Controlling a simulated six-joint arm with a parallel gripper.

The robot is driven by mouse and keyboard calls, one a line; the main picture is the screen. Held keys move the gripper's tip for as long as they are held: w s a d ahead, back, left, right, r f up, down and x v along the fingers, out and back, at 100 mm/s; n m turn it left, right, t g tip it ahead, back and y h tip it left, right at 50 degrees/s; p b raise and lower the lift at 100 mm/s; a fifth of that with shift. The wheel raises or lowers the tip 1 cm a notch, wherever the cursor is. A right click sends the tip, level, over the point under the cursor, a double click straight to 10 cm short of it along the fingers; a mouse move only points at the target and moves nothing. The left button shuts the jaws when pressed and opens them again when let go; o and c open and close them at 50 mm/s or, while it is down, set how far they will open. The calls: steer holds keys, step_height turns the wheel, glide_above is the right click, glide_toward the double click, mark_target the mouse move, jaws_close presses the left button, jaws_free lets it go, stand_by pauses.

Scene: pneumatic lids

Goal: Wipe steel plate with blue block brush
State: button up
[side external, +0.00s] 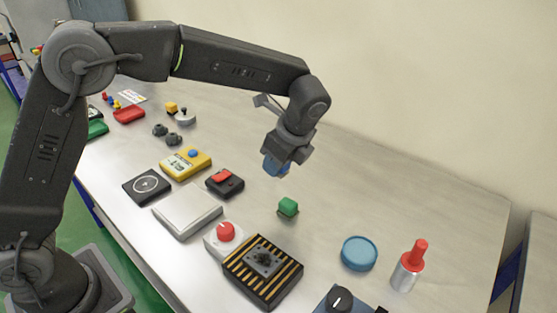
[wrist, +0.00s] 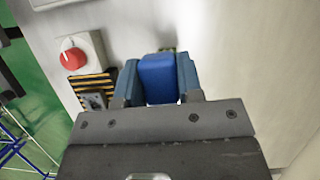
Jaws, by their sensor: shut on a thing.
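My gripper (side external: 279,161) is raised above the table, to the right of the steel plate and well apart from it. It is shut on the blue block brush (side external: 274,168). In the wrist view the brush (wrist: 158,76) sits between the two blue-grey fingers of the gripper (wrist: 158,84); its underside is hidden. The steel plate (side external: 188,212) is a pale grey square slab lying flat on the table. Only a small part of what looks like its edge shows at the top left of the wrist view.
Beside the plate are a red-knob box (side external: 225,236), a black-and-yellow striped box (side external: 263,272), a red-topped black box (side external: 225,182), a yellow box (side external: 186,162) and a black box (side external: 147,187). The far-right tabletop is clear.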

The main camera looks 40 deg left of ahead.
steer(key=s+d+n+g+h, duration=0.35)
steer(key=s+d+n, duration=0.35)
steer(key=n, duration=0.7)
steer(key=r+n+t+h, duration=0.2)
steer(key=n+t+h, duration=0.3)
steer(key=n, duration=1.7)
glide_above(256, 254)
steer(key=d, duration=0.5)
steer(key=g, duration=0.1)
steer(key=shift+s+f, duration=0.1)
steer(key=shift+f, duration=3.2)
steer(key=shift+a+f+h, duration=0.25)
steer(key=shift+a+f, duration=0.25)
steer(key=shift+f, duration=0.05)
steer(key=shift+c, duration=0.3)
steer(key=shift+a+f, duration=0.15)
steer(key=shift+a, duration=2.45)
steer(key=shift+d, duration=3.2)
steer(key=shift+a+r, duration=0.2)
steer(key=shift+r, duration=3.9)
